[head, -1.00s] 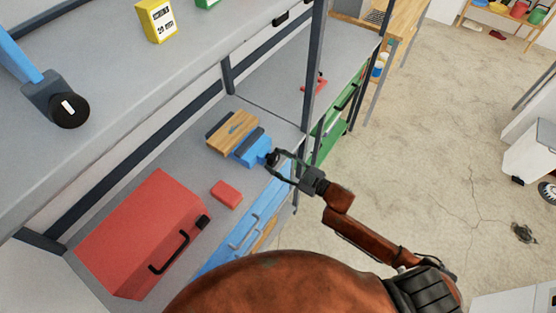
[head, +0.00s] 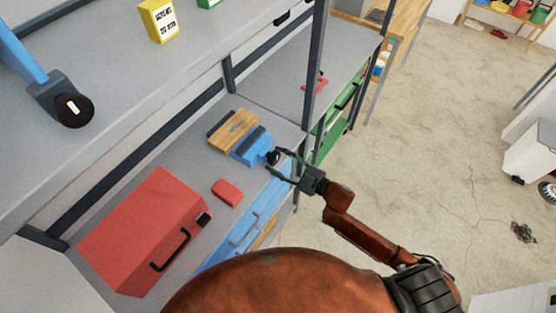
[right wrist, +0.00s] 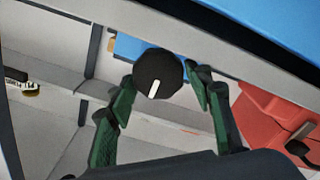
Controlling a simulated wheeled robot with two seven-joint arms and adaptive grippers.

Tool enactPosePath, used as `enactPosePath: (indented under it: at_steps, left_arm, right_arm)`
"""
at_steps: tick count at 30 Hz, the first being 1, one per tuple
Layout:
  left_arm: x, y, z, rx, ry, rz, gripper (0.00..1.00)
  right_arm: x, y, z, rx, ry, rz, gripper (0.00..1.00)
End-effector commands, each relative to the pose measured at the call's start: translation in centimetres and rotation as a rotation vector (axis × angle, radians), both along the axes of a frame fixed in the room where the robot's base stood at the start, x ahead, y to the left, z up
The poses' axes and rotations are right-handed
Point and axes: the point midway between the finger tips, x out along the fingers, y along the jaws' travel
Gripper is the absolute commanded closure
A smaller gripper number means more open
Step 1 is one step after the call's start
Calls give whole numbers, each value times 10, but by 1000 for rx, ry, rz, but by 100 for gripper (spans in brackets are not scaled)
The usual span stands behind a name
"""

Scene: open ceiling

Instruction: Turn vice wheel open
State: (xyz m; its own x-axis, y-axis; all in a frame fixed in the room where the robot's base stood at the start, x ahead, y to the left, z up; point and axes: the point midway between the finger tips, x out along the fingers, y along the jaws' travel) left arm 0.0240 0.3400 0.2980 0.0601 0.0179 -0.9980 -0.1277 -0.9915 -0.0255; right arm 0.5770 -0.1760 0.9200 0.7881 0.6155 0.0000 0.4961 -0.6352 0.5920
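The blue vice (head: 252,149), with a wooden block (head: 233,130) against it, sits on the lower grey worktop in the head view. Its round black wheel (head: 272,157) faces my right gripper (head: 281,162). In the right wrist view the wheel (right wrist: 158,73), with a white mark on its face, appears between the green-padded fingertips of that gripper (right wrist: 163,80). The fingers are spread apart, with gaps visible on both sides of the wheel. Blue vice body (right wrist: 133,47) shows behind the wheel. My left gripper is out of view.
A red toolbox (head: 140,230) and a small red block (head: 227,192) are on the worktop. A dark shelf post (head: 314,75) rises beyond the vice. A blue-armed tool with a black knob (head: 74,110) is at upper left. Open floor lies to the right.

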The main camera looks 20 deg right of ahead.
Motion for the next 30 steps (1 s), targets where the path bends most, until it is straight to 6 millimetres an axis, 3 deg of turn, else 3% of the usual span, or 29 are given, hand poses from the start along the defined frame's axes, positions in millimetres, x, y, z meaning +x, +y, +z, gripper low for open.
enactPosePath:
  at_steps: [5,16,27,30]
  left_arm:
    - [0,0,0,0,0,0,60]
    - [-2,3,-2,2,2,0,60]
    - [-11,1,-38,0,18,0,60]
    - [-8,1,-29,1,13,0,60]
  right_arm:
    - [0,0,0,1,1,0,40]
    - [0,0,-1,40,34,0,40]
    - [2,-3,-6,504,395,-1,40]
    - [-15,-17,-1,504,398,-5,40]
